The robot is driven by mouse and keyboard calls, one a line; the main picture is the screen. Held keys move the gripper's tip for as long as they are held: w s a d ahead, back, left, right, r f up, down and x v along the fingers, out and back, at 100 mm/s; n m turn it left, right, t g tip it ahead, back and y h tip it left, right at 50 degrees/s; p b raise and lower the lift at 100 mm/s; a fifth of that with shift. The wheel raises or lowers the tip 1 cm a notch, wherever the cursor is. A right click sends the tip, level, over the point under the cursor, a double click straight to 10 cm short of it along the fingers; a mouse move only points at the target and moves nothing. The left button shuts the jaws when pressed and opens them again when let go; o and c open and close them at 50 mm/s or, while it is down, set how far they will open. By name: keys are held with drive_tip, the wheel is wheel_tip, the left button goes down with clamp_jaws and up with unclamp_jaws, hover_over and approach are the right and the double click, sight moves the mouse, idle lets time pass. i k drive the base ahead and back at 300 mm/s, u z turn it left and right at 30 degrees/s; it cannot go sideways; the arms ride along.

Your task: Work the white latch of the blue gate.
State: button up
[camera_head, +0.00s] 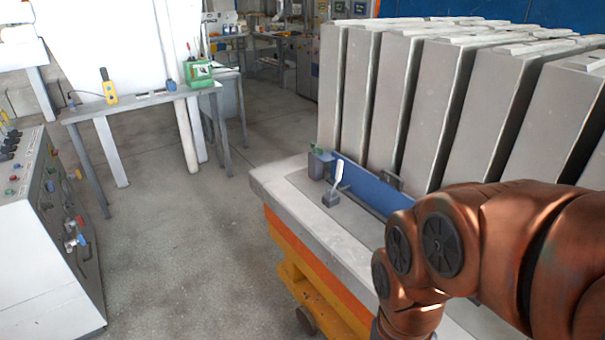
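The blue gate (371,190) is a low blue bar standing along the bed of the panel mould, in front of the tall grey panels. The white latch (339,173) stands up, slightly tilted, near the gate's left end, on a small grey block (331,198). My copper-coloured arm comes in from the right and covers the right part of the gate. My gripper is not in view; the arm's lower end leaves the picture at the bottom. Nothing of mine touches the latch in this view.
Tall grey panels (395,95) stand in a row behind the gate. The bed's pale edge (290,205) has an orange side below. A control console (45,230) and a bench (140,101) stand at left. The floor (190,250) between is clear.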

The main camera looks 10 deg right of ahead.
sight(339, 169)
drive_tip(key=u, duration=0.65)
drive_tip(key=i, duration=5.3)
drive_tip(key=z, duration=2.65)
drive_tip(key=i, duration=1.45)
drive_tip(key=z, duration=1.2)
